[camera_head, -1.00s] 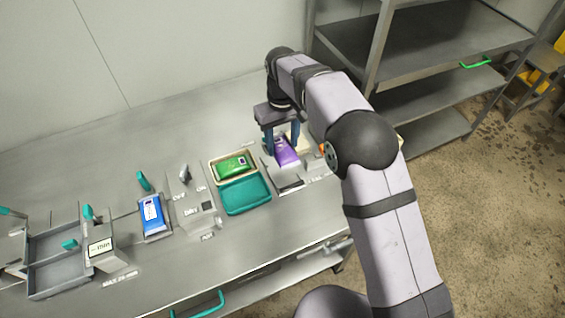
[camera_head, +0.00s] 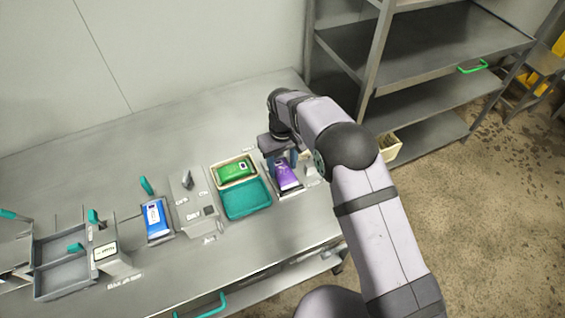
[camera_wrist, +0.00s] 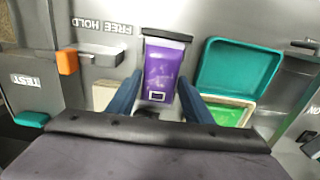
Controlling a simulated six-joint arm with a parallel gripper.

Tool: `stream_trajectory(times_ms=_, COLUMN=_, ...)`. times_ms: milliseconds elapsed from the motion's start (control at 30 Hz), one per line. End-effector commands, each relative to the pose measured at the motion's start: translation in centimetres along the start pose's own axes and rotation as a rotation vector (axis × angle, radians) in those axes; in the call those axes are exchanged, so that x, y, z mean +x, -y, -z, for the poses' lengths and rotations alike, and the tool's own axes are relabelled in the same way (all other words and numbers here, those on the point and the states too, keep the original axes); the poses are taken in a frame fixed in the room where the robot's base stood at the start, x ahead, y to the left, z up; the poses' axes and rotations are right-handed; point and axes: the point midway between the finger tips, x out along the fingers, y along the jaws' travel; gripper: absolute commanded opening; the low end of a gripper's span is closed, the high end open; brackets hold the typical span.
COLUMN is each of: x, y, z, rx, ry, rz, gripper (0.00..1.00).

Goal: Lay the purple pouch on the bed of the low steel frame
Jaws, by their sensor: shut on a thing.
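The purple pouch (camera_head: 288,177) is between the blue fingers of my gripper (camera_head: 283,163), which is shut on it. In the wrist view the pouch (camera_wrist: 160,70) stretches away from between the fingertips (camera_wrist: 158,90), its printed square near me. The low steel frame (camera_head: 297,193) is under the pouch on the bench, with a thin rim showing at its front edge. In the wrist view a dark bar of the frame (camera_wrist: 167,34) lies across the pouch's far end. Most of the bed is hidden, and I cannot tell whether the pouch touches it.
Left of the frame are a teal tray (camera_head: 246,198) and a cream tray with a green pouch (camera_head: 236,168). A blue pouch (camera_head: 156,218) lies farther left. An orange part (camera_wrist: 67,62) and a teal part (camera_wrist: 31,119) show in the wrist view. Steel shelves (camera_head: 420,100) stand right.

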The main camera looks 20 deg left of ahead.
Motion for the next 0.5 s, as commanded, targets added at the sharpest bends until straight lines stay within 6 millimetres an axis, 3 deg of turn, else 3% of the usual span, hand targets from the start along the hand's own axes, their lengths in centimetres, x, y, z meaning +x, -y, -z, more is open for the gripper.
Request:
stream_trajectory(times_ms=300, x=0.33, y=0.0, z=0.05, rx=0.0, ry=-0.001, rz=0.0, gripper=0.11)
stream_trajectory(times_ms=333, x=0.35, y=0.0, z=0.04, rx=0.0, ry=-0.001, rz=0.0, gripper=0.49)
stream_trajectory(times_ms=400, x=0.26, y=0.0, z=0.04, rx=0.0, ry=-0.001, rz=0.0, gripper=0.65)
stream_trajectory(times_ms=500, x=0.27, y=-0.01, z=0.03, rx=0.0, ry=-0.001, rz=0.0, gripper=0.65)
